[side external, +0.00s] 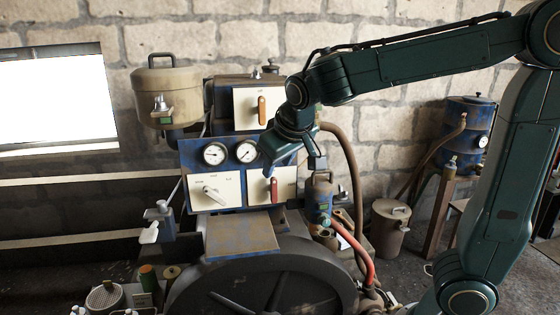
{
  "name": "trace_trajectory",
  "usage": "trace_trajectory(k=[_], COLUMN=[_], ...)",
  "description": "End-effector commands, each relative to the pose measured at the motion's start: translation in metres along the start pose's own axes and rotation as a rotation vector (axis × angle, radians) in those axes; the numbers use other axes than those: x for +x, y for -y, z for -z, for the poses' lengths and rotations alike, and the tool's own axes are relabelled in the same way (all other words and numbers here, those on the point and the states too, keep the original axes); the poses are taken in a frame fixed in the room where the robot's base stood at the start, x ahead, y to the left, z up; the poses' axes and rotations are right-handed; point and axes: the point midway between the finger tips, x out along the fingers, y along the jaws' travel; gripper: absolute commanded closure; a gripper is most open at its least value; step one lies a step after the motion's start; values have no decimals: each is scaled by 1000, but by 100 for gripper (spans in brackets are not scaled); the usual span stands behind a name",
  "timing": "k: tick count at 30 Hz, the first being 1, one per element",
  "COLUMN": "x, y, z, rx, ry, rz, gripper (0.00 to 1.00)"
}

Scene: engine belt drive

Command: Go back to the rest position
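My gripper (292,158) is at the end of my dark green arm, in the middle of the side external view. It hangs in front of the engine's blue control panel (188,160), to the right of the two round gauges. One finger shows near the switch box with the red handle (274,190), and another part points down toward a small blue cylinder (319,200). I cannot tell whether it touches either one. Nothing is clearly seen held, and the finger gap is hard to make out.
A large dark flywheel (190,292) stands below the panel. A box with an orange handle (262,108) is above, and a beige tank (183,90) is at upper left. A red hose (358,250) curves at lower right. A blue tank (468,120) stands by the stone wall.

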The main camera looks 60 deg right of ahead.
Motion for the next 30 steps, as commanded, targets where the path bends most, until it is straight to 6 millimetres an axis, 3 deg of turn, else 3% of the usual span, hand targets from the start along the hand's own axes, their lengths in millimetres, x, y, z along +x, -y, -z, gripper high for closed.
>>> trace_trajectory(k=[9, 21, 30], x=[-38, -71, -78], y=[-18, -19, -15], z=[-62, -149, -181], rx=[-22, -89, -123], ry=[24, 39, 44], rz=[138, 280, 323], gripper=[60, 60, 60])
